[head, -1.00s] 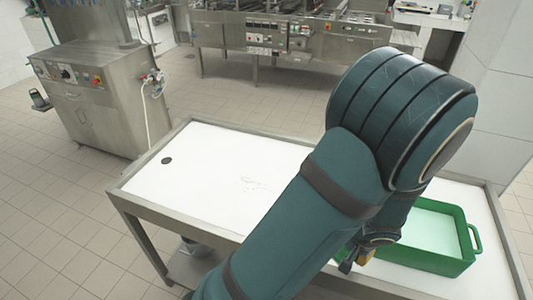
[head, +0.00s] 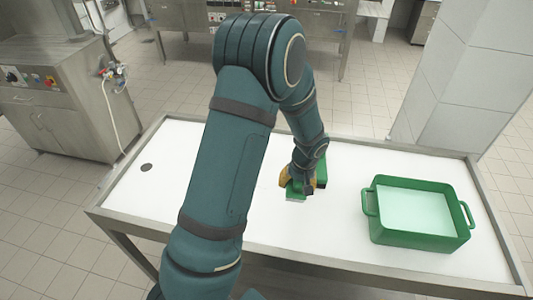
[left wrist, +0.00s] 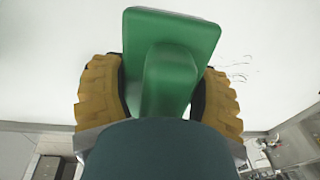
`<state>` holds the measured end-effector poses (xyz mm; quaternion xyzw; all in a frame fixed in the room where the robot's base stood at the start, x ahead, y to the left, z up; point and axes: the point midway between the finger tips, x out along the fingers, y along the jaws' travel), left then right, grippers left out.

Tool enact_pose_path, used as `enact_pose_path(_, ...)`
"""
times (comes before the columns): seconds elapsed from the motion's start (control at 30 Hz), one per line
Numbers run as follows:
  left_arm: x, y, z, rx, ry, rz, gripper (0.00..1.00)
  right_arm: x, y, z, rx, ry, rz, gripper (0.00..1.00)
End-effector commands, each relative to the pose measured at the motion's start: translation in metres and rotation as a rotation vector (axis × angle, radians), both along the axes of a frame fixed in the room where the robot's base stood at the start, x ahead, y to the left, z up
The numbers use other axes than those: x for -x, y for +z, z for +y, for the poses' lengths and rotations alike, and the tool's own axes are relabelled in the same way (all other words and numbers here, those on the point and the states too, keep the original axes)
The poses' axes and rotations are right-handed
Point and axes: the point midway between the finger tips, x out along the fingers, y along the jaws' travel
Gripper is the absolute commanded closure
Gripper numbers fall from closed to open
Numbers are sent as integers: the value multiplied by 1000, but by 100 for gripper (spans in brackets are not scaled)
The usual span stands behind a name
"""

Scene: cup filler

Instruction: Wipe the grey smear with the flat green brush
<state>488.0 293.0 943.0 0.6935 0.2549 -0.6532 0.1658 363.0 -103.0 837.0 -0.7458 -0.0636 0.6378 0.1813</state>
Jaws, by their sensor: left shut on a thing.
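The flat green brush (head: 321,170) is held in my left gripper (head: 299,184), over the middle of the white table top. A pale strip shows at its lower edge; I cannot tell whether it touches the table. In the left wrist view the brush's green back and handle (left wrist: 168,62) sit between the two yellow-brown fingers of the gripper (left wrist: 160,95), which are shut on the handle. The grey smear (left wrist: 238,72) shows there as thin dark strokes on the white surface, just right of the brush. In the head view my left arm hides the smear. My right gripper is out of view.
A green crate (head: 372,228) with two handles stands on the right part of the table. A dark round hole (head: 146,167) is in the table's left part. A raised metal rim (head: 400,149) edges the table. Steel kitchen machines and a tiled pillar stand beyond.

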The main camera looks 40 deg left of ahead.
Motion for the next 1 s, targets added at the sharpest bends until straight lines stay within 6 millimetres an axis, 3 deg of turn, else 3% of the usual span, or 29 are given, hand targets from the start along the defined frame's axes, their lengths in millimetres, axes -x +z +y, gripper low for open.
enact_pose_path(0.03, -2, 6, 19, 19, 74, -2, 69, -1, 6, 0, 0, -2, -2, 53)
enact_pose_path(0.2, -5, 17, 69, 78, 274, -6, 69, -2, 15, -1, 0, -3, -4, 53)
enact_pose_path(0.4, -3, 28, 107, 124, 422, -15, 69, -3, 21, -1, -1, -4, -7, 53)
enact_pose_path(0.67, -1, 26, 119, 139, 468, -16, 69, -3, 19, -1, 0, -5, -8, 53)
enact_pose_path(1.0, -1, -6, 118, 138, 465, -15, 69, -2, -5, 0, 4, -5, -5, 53)
